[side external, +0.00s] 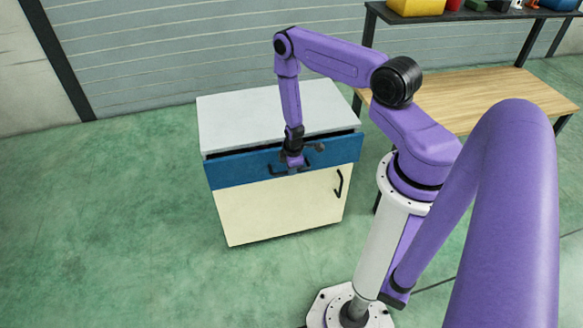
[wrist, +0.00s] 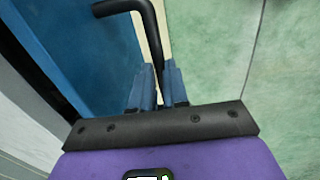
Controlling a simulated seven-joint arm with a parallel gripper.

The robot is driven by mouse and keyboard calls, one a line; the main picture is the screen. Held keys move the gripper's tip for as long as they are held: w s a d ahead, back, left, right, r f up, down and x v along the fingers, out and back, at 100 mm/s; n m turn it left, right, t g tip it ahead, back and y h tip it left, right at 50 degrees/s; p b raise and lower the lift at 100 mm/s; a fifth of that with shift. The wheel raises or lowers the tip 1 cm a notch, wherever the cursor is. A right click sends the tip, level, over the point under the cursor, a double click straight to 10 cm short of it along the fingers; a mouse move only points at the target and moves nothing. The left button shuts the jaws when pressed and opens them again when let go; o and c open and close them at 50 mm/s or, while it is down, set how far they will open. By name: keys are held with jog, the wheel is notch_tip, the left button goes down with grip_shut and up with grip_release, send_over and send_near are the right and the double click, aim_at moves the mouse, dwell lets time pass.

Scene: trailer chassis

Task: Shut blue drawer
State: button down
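The blue drawer (side external: 230,170) is the top drawer of a cream and grey cabinet. It stands slightly open, with a dark gap between its front and the cabinet top. Its blue front (wrist: 90,50) fills the left of the wrist view. My gripper (side external: 291,164) is at the middle of the drawer front, over the black drawer handle (side external: 276,171). In the wrist view, the handle (wrist: 148,20) bends and runs down between the two blue fingers of my gripper (wrist: 157,78). The fingers are close together on either side of the bar and appear shut on it. The drawer's inside is hidden.
The cream cabinet door (side external: 270,210) below has its own black handle (side external: 339,184). A wooden workbench (side external: 480,95) with a loaded shelf stands to the right, behind my arm. The green floor in front and left of the cabinet is clear.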

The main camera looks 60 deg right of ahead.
jog(key=shift+w+d, duration=1.55)
jog(key=c, duration=1.1)
grip_release()
jog(key=r, duration=0.5)
jog(key=s+a+r, duration=0.1)
jog(key=r, duration=0.5)
jog(key=s+a+r, duration=0.1)
jog(key=r, duration=0.5)
jog(key=shift+s+a, duration=0.2)
jog(key=shift+r, duration=0.1)
